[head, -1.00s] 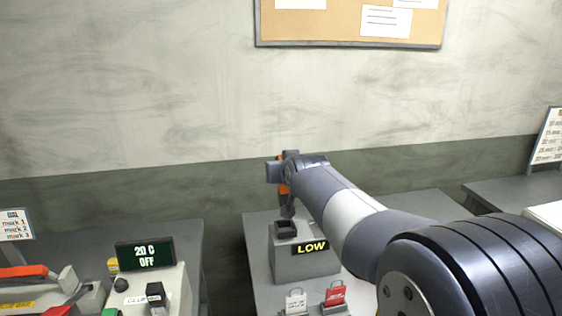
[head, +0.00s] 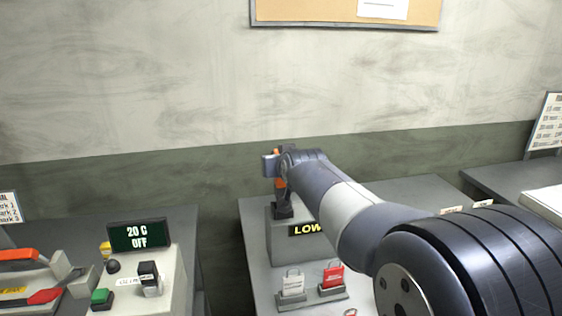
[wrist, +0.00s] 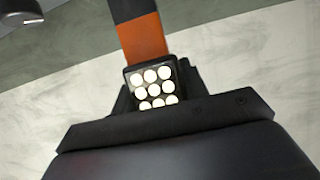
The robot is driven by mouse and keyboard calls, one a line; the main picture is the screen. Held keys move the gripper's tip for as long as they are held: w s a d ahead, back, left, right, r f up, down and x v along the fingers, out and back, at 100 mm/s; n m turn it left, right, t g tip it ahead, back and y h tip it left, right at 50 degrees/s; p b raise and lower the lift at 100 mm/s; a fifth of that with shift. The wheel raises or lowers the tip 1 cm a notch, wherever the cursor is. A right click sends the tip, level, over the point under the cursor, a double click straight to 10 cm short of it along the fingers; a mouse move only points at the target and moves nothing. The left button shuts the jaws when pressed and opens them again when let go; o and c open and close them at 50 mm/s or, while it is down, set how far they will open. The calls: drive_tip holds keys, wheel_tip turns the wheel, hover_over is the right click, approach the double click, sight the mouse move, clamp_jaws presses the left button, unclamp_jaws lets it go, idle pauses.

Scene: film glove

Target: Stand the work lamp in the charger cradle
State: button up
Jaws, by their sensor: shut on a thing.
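The small black charger cradle (head: 283,212) sits on top of a grey box. The lamp's lower end meets the cradle in the head view; I cannot tell how deep it sits. My forearm hides part of the box.
A yellow LOW sign (head: 308,230) is on the box front. White (head: 291,284) and red (head: 333,277) padlock-like tags stand in front. Left, across a gap, another bench holds a display (head: 141,235) reading 20 C OFF and a red-handled tool (head: 45,297). The wall is behind.

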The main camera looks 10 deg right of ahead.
sight(281, 180)
drive_tip(key=shift+f+b, duration=0.4)
drive_tip(key=shift+f, duration=0.4)
drive_tip(key=shift+f+b, duration=1.8)
drive_tip(key=shift+b, duration=0.25)
idle(1.1)
drive_tip(key=o, duration=1.2)
drive_tip(key=b+v, duration=0.1)
drive_tip(key=v, duration=1)
drive_tip(key=shift+w+r, duration=0.1)
